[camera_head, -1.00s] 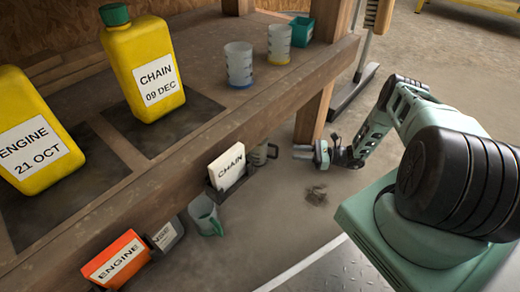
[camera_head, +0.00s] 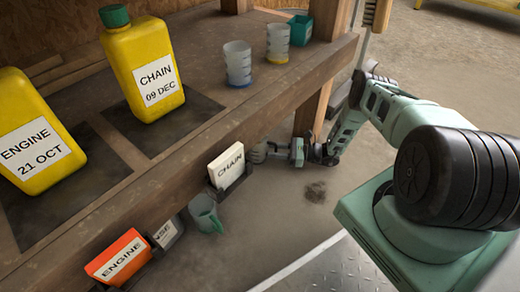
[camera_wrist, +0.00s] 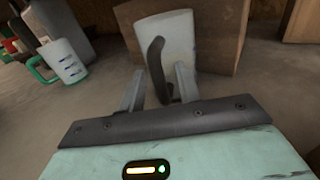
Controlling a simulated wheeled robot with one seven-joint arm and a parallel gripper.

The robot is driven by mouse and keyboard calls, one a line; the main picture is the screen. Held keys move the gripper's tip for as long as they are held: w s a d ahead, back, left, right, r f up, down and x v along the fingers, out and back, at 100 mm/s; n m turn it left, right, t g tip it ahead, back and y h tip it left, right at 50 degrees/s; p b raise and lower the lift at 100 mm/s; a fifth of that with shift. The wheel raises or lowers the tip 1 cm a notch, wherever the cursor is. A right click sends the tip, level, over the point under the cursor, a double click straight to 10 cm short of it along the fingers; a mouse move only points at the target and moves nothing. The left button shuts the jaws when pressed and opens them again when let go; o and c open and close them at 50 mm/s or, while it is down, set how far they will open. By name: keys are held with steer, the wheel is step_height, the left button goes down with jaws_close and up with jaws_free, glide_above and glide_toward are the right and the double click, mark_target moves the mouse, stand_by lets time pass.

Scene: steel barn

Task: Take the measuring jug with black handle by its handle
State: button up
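The measuring jug with black handle (camera_wrist: 181,39) stands upright straight ahead in the wrist view. Its black handle (camera_wrist: 156,58) faces me. My gripper (camera_wrist: 158,85) is open, with one finger on each side of the lower part of the handle. I cannot tell whether a finger touches it. In the head view my gripper (camera_head: 270,148) is low beside the bench, at the jug (camera_head: 258,152), which is mostly hidden by the bench edge and the CHAIN card. The jug's base is hidden behind my gripper in the wrist view.
A jug with a green handle (camera_wrist: 64,61) stands at the left; it also shows in the head view (camera_head: 206,213). A wooden post (camera_wrist: 220,38) is close behind the black-handled jug. The bench (camera_head: 190,135) overhangs. Floor (camera_head: 290,215) to the right is clear.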

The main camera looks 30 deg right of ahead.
jaws_close()
steer(key=shift+r, duration=0.1)
